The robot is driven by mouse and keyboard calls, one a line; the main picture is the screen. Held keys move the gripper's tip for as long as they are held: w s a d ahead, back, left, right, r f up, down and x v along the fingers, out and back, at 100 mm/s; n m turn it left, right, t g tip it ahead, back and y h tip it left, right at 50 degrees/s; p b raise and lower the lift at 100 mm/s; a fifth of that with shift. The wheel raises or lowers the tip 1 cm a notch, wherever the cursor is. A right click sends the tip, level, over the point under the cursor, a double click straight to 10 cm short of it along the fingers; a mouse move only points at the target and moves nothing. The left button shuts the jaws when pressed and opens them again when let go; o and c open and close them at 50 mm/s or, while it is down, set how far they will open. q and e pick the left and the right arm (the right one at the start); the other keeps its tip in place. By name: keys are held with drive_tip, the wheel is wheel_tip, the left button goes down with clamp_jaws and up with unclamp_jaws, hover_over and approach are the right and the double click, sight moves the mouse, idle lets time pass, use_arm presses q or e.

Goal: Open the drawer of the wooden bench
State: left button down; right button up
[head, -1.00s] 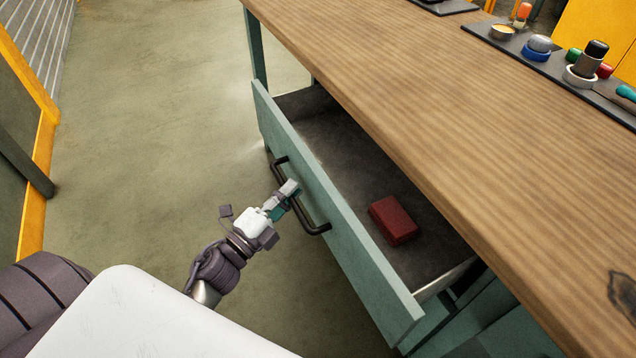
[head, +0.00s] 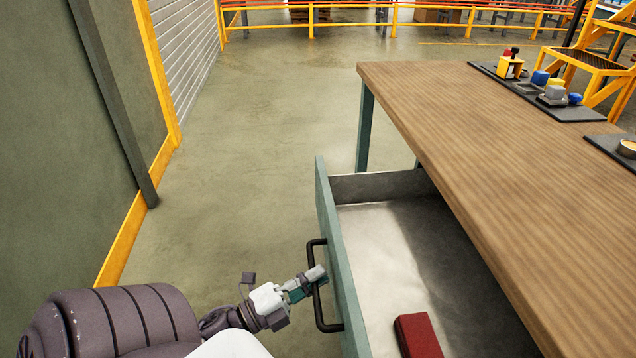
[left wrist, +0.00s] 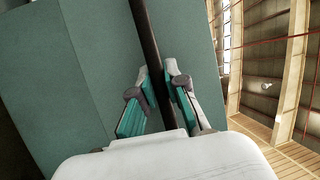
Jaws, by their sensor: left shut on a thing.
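The wooden bench (head: 470,130) has a striped wood top and green legs. Its drawer (head: 335,235) stands well out from under the top, with its metal inside bare. A dark red block (head: 418,336) lies in the drawer. My left gripper (head: 312,278) is shut on the drawer's black bar handle (head: 320,310). In the left wrist view the two fingers (left wrist: 160,95) sit on either side of the dark handle bar (left wrist: 150,40), in front of the green drawer front. My right gripper is not in view.
Small items on dark mats (head: 555,97) stand along the bench's far side. A dark green wall with a yellow edge (head: 140,225) is at the left. The floor (head: 255,150) between is clear. Yellow railings (head: 400,14) cross the back.

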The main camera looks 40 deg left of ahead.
use_arm(q)
drive_tip(key=c, duration=1.2)
unclamp_jaws()
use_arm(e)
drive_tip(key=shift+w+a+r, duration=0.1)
use_arm(q)
drive_tip(key=v, duration=1.2)
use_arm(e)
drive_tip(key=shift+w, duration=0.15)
